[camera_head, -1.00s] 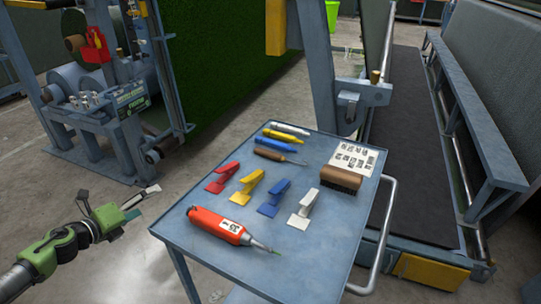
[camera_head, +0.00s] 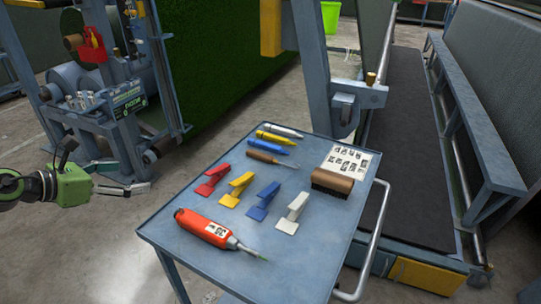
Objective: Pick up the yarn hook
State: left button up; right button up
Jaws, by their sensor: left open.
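The yarn hook appears to be the tool with a brown wooden handle (camera_head: 262,157) and a thin metal shaft. It lies on the blue-grey cart top (camera_head: 190,268), toward the back, in front of the yellow and blue pens. My left gripper (camera_head: 124,178) is at the left, off the cart's left side, open and empty, with its fingers pointing right. It is well apart from the hook. My right gripper is not in view.
The cart also holds red, yellow, blue and white clips (camera_head: 292,212), an orange tool (camera_head: 203,228), a brush (camera_head: 332,183), a printed card (camera_head: 350,160) and a white marker (camera_head: 284,131). A machine frame (camera_head: 118,150) stands behind my left gripper.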

aim_at(258, 156)
jog(key=i+l, duration=0.1)
jog(key=l, duration=0.3)
jog(key=i+l, duration=0.15)
jog(key=l, duration=0.25)
jog(key=i+l, duration=0.1)
jog(key=l, duration=0.3)
